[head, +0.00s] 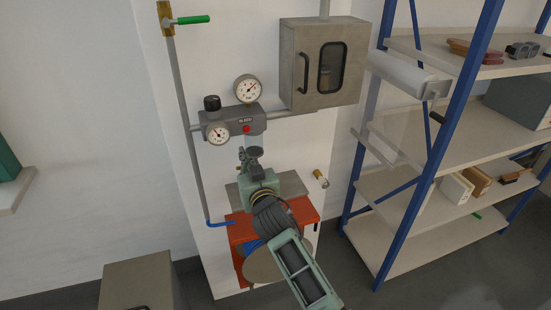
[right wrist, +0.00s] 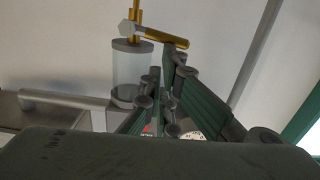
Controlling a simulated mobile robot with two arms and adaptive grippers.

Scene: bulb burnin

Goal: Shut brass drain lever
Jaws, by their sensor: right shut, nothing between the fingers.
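The brass drain lever (right wrist: 160,36) shows in the right wrist view, below a brass stem and beside the end of a clear bowl (right wrist: 132,66). It runs from a hex nut on the left, sloping slightly down to the right. My right gripper (right wrist: 166,72) is shut and empty. Its fingertips are close to the lever's right end; I cannot tell whether they touch. My left gripper is not in view.
The gauge block (head: 253,121) with two gauges is just above my gripper. A grey cabinet (head: 300,68) hangs above right. A green-handled valve (head: 193,20) is at upper left. A red cart (head: 306,212) stands below my arm, a blue-framed shelf (head: 400,215) to the right.

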